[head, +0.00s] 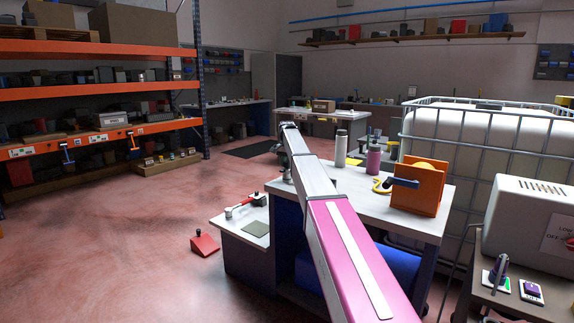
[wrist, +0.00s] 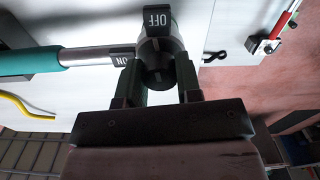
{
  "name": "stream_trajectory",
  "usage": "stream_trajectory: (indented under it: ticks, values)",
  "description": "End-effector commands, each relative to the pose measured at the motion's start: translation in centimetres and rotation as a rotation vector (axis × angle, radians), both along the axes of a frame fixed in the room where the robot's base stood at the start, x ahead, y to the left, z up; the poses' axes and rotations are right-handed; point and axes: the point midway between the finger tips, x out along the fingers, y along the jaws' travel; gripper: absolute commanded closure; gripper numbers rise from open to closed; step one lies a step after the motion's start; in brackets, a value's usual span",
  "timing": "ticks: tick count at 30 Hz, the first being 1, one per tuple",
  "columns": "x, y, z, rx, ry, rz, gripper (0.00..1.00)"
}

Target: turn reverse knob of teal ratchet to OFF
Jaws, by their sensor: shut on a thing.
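The teal ratchet shows in the wrist view, with its teal handle (wrist: 28,63) at the left and a silver shaft running to a grey head. A black OFF label (wrist: 157,18) stands at the far side of the head, and an ON label (wrist: 122,60) lies on the shaft side. My gripper (wrist: 158,75) has one finger on each side of the dark reverse knob (wrist: 158,77) and is shut on it. The fingers partly hide the knob, and I cannot tell where it points. The ratchet is not discernible in the head view.
A red-handled tool (wrist: 275,32) lies to the right in the wrist view. A yellow curved piece (wrist: 25,106) lies at the left. In the head view, an orange reel stand (head: 418,188) and two bottles stand on the white bench (head: 345,190). A red wedge (head: 205,243) is on the floor.

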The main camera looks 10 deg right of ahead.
Motion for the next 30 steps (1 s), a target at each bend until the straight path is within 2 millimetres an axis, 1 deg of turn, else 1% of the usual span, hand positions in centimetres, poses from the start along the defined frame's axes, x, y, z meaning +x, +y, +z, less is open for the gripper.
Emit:
stream_trajectory:
  ticks: [4,10,26,27,28,29,30]
  values:
    - [0.02,0.01,0.04,0.001,0.000,-0.071,0.92]
    - [0.02,0.01,0.04,0.001,0.000,-0.127,0.92]
    - [-0.01,0.01,0.04,0.001,0.000,-0.146,0.92]
    - [-0.01,0.01,0.04,0.001,0.000,-0.146,0.55]
    - [-0.01,0.01,0.04,0.001,0.000,-0.146,0.45]
    - [-0.01,0.01,0.04,0.001,0.000,-0.146,0.42]
    - [-0.01,0.01,0.03,0.000,0.000,-0.146,0.42]
